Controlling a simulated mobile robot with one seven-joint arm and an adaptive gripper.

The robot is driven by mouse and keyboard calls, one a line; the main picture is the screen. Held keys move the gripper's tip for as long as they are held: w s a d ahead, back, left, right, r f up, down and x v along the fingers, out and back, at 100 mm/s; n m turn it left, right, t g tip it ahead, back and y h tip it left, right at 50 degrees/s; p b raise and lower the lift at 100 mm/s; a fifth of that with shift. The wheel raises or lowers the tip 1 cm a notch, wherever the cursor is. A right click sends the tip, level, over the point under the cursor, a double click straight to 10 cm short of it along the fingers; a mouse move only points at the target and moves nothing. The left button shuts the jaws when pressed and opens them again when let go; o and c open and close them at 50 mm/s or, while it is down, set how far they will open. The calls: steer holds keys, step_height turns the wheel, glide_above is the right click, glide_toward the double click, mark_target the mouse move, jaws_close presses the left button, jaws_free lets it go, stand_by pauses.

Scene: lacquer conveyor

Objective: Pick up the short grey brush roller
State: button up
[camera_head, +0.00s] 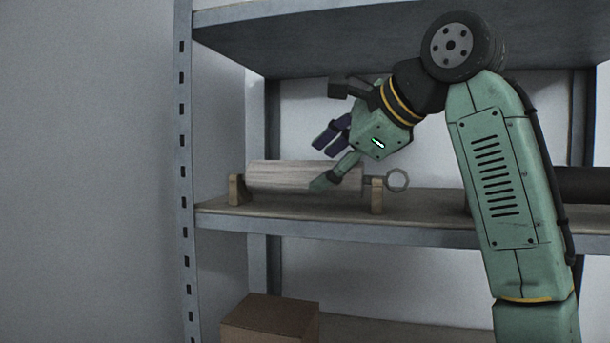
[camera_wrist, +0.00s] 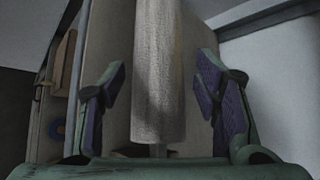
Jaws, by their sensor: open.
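The short grey brush roller (camera_head: 285,178) lies level on two wooden supports on the middle shelf, with a ring (camera_head: 397,180) at its right end. My gripper (camera_head: 325,160) is at the right part of the roller, angled down to the left. In the wrist view the roller (camera_wrist: 159,75) runs between the two open purple-padded fingers of my gripper (camera_wrist: 160,100), with a visible gap on each side. One fingertip overlaps the roller's front in the head view; I cannot tell whether it touches.
The middle shelf (camera_head: 330,232) has a raised front edge, and an upper shelf (camera_head: 300,35) hangs above my gripper. A wooden support (camera_head: 234,190) stands at the roller's left end. A dark cylinder (camera_head: 585,185) lies at the far right. A cardboard box (camera_head: 268,322) sits below.

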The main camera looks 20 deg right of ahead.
mark_target(312, 175)
steer(key=p+x, duration=0.1)
steer(key=x, duration=0.3)
steer(key=shift+w+f, duration=0.3)
steer(key=shift+d, duration=0.1)
steer(key=c, duration=1.1)
steer(key=shift+c, duration=0.2)
